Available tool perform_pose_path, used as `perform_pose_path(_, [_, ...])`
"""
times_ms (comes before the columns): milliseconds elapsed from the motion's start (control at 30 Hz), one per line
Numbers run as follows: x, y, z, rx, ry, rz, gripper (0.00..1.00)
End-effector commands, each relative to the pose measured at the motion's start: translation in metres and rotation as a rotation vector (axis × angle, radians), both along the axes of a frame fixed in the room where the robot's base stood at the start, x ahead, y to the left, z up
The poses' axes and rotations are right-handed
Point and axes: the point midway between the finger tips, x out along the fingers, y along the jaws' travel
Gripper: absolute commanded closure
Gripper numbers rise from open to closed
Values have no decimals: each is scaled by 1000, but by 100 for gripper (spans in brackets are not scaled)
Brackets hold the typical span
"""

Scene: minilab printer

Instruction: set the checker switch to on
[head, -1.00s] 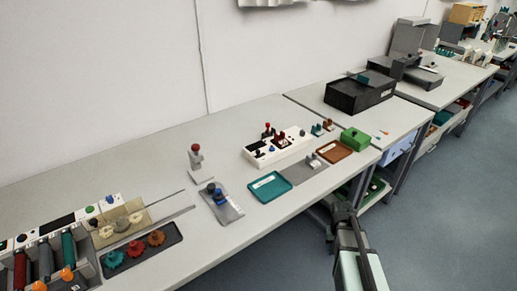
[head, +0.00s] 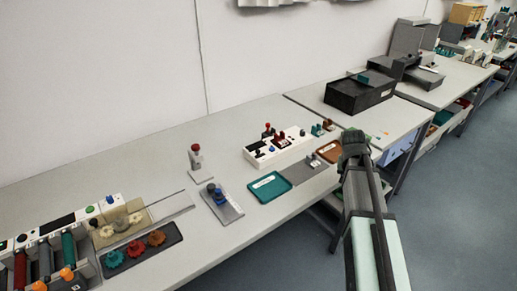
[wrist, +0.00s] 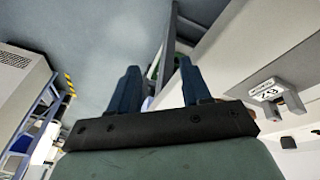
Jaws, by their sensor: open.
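A white device box (head: 277,149) with a red knob, a blue button and dark red parts stands near the middle of the table; it may be the checker, but I cannot make out its switch or the switch's setting. My gripper (head: 354,137) is to the right of this box, over the table's front side, apart from it. In the wrist view my gripper's two dark fingers (wrist: 158,85) are spread with nothing between them. A grey labelled part (wrist: 268,92) shows at the right of the wrist view; its label is too small to read surely.
A grey plate with a blue knob (head: 221,203) and a grey post with a red top (head: 195,157) stand left. A black box (head: 360,93) is behind on the right.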

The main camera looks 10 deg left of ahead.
Motion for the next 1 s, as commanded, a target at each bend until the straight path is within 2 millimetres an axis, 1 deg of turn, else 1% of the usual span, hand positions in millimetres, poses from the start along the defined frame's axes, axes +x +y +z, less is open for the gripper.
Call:
perform_pose_path(33, [8, 17, 7, 8, -6, 33, 52])
perform_pose_path(167, [20, 54, 25, 29, -21, 106, 52])
perform_pose_path(200, [24, 69, 32, 37, -26, 134, 52])
perform_pose_path(267, [29, 92, 44, 49, -35, 179, 52])
perform_pose_path(367, [38, 138, 67, 74, -53, 268, 52])
perform_pose_path(400, [40, 159, 78, 85, -60, 308, 52])
perform_pose_path(467, [42, 190, 94, 100, -71, 366, 52])
perform_pose_path(500, [42, 210, 104, 111, -77, 406, 52])
perform_pose_path(600, [40, 254, 128, 135, -91, 491, 52])
perform_pose_path(700, [36, 289, 147, 154, -104, 560, 52])
perform_pose_path(800, [31, 312, 159, 167, -111, 607, 52])
perform_pose_path(833, [30, 316, 162, 169, -113, 616, 52])
perform_pose_path(900, [29, 323, 166, 173, -116, 633, 52])
perform_pose_path(1000, [28, 328, 166, 176, -117, 642, 52])
